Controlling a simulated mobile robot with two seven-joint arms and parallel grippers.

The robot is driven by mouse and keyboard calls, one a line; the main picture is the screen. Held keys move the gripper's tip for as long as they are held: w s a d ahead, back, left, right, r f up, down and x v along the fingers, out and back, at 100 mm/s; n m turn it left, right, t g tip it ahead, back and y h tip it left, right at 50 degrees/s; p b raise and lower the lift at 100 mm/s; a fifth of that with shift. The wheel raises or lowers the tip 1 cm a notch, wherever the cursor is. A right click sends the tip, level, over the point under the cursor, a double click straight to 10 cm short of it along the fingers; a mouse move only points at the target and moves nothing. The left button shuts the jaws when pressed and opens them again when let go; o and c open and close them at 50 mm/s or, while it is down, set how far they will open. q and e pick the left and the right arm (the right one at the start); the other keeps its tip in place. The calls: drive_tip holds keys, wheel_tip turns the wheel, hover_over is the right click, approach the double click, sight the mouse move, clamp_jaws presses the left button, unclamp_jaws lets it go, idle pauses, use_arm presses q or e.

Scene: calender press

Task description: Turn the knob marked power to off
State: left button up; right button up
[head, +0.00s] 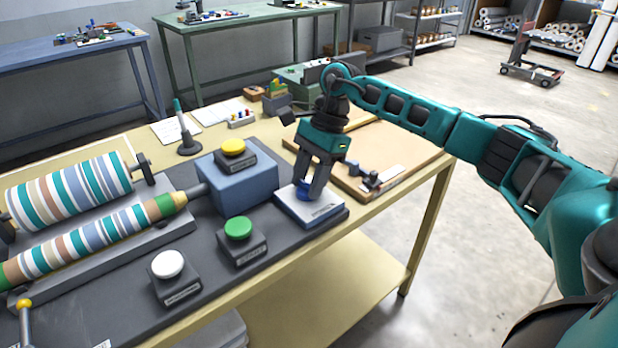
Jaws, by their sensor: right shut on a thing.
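A blue knob (304,192) sits on a pale square plate (322,211) at the right end of the press's dark base. The plate's front label is too small to read. My right gripper (311,188) reaches down from above and is shut on the blue knob. Its fingers hide part of the knob, so I cannot tell which way the knob points. My left gripper is not in view.
Green (238,228), white (168,264) and yellow (233,147) buttons stand left of the knob. Striped rollers (70,190) lie at the left. A blue box (238,186) is close beside the plate. A board (395,150) lies behind my gripper.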

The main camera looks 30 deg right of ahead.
drive_tip(key=o, duration=1.1)
drive_tip(key=v, duration=1.3)
drive_tip(key=shift+a+p, duration=0.1)
drive_tip(key=shift+p, duration=0.3)
